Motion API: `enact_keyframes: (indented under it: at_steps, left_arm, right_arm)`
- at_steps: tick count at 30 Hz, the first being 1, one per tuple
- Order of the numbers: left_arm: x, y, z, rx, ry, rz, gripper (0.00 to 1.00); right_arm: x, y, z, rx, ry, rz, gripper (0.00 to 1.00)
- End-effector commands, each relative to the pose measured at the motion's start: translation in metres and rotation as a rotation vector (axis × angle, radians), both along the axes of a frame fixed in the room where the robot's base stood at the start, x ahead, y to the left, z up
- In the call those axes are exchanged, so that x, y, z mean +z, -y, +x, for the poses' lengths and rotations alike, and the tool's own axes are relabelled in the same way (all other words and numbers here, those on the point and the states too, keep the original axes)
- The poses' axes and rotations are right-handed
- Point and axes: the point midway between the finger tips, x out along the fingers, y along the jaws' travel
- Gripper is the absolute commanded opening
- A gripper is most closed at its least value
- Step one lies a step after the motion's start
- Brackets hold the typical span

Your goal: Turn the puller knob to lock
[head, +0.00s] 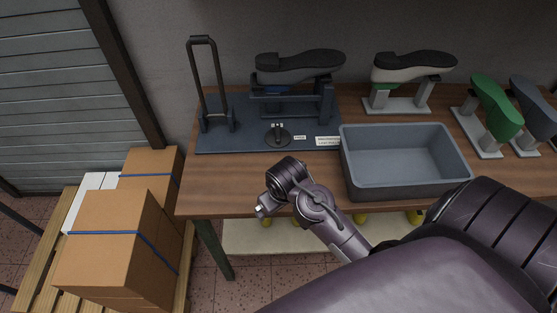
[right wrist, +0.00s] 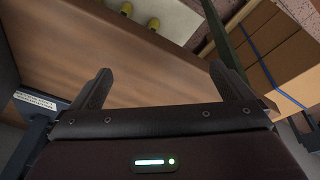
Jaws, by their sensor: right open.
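The puller (head: 225,138) is a dark base plate on the wooden table, with a tall black lever handle (head: 205,75) at its left. A dark shoe last (head: 300,66) sits on its raised stand. The round black knob (head: 278,134), with a light pointer piece, is on the base's front part beside a small white label. My right gripper (head: 262,208) is at the table's front edge, in front of the knob and apart from it. In the right wrist view its two fingers (right wrist: 162,78) are spread with nothing between them. The knob does not show there. My left gripper is not seen.
A grey open bin (head: 350,180) stands right of the puller. More lasts on stands, one white (head: 405,75) and one green (head: 497,108), are behind and right. Cardboard boxes (head: 110,235) on a pallet stand left of the table. Bare wood lies between puller and front edge.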

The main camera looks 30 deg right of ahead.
Motion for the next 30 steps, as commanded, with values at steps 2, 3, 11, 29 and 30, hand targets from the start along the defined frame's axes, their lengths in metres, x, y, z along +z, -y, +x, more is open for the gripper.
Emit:
enact_keyframes:
  at_steps: [2,3,11,29,30]
  left_arm:
    - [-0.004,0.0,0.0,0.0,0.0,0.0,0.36]
    - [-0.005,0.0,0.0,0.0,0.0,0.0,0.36]
    - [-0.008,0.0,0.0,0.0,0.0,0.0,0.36]
    - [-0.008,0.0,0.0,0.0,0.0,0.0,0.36]
    - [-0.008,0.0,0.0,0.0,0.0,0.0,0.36]
  right_arm:
    - [-0.009,-0.008,-0.011,0.023,0.0,0.01,0.99]
    - [-0.011,-0.011,-0.015,0.033,0.002,0.014,0.99]
    - [-0.022,-0.022,-0.027,0.064,0.011,0.029,0.99]
    - [-0.021,-0.023,-0.028,0.067,0.013,0.031,0.99]
    - [-0.019,-0.024,-0.029,0.068,0.014,0.032,0.99]
